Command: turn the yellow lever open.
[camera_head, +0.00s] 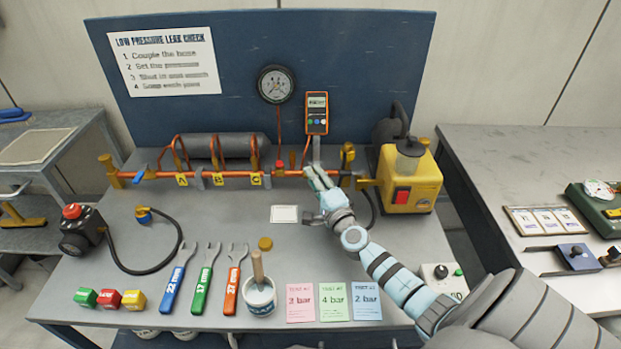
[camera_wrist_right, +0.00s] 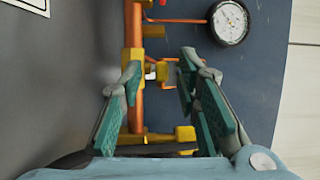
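An orange pipe (camera_head: 235,174) runs along the bench below the blue back panel. A yellow upright part (camera_head: 347,153), which looks like the lever, stands near the pipe's right end. In the right wrist view a yellow piece (camera_wrist_right: 184,134) sticks out from the pipe low in the picture. My right gripper (camera_head: 314,176) is at the pipe, just left of the upright part. Its fingers (camera_wrist_right: 165,95) are spread, with a small yellow and grey fitting (camera_wrist_right: 162,71) seen between them. I cannot tell any contact. My left gripper is not in view.
A yellow pump (camera_head: 411,180) stands close to the right of my right gripper. An orange meter (camera_head: 316,113) and a round gauge (camera_head: 275,84) are on the panel behind. Wrenches (camera_head: 206,275), a brush pot (camera_head: 260,296) and coloured cards (camera_head: 334,302) lie in front.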

